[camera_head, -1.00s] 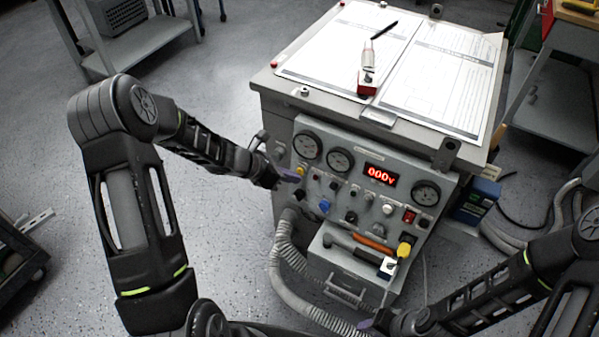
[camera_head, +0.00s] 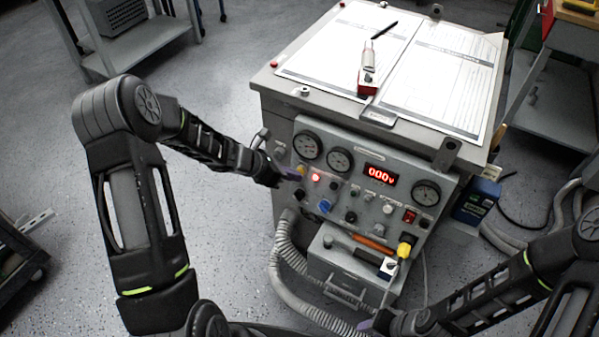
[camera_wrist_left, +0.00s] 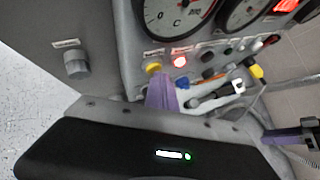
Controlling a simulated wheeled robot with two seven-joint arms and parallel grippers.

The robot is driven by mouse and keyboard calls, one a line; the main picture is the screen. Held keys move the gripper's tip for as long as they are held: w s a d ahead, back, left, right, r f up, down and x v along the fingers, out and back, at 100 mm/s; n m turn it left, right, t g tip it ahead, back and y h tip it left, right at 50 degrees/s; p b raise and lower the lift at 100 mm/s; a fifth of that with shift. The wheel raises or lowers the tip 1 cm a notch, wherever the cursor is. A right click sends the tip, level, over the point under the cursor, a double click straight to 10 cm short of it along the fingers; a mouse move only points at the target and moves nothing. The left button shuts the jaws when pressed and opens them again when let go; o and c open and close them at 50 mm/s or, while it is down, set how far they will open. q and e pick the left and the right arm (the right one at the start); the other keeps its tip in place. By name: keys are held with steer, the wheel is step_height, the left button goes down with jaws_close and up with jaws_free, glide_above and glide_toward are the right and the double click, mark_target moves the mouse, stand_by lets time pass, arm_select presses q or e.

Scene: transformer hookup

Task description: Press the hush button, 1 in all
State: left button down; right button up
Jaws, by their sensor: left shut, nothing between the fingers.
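The grey control panel (camera_head: 356,205) stands on the front of the cabinet. A yellow button (camera_head: 300,170) sits at its left, below the first gauge; it also shows in the left wrist view (camera_wrist_left: 152,67). The button labels are too small to read, so I cannot tell which is marked hush. My left gripper (camera_head: 291,174) is shut and empty, its purple fingertips (camera_wrist_left: 162,92) right at the yellow button and partly over it. I cannot tell whether they touch. A red lamp (camera_head: 316,177) glows just right of the button. My right gripper (camera_head: 368,324) is low, near the grey hose.
Several gauges and a red 000v display (camera_head: 380,175) are on the panel. Knobs, switches and a blue knob (camera_head: 324,206) crowd its lower part. A grey hose (camera_head: 283,262) hangs in front. Papers (camera_head: 440,75) and a red-and-white tool (camera_head: 368,72) lie on top.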

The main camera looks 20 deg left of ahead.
arm_select(q)
steer(key=shift+s, duration=0.15)
steer(key=shift+s+a+r+b, duration=0.15)
steer(key=shift+s+b, duration=0.2)
steer(key=shift+s, duration=0.3)
steer(key=s, duration=0.1)
steer(key=s+b, duration=0.1)
steer(key=s, duration=0.1)
steer(key=s+r, duration=0.1)
steer(key=s, duration=0.1)
steer(key=shift+a, duration=0.3)
steer(key=shift+f, duration=0.1)
stand_by(0.6)
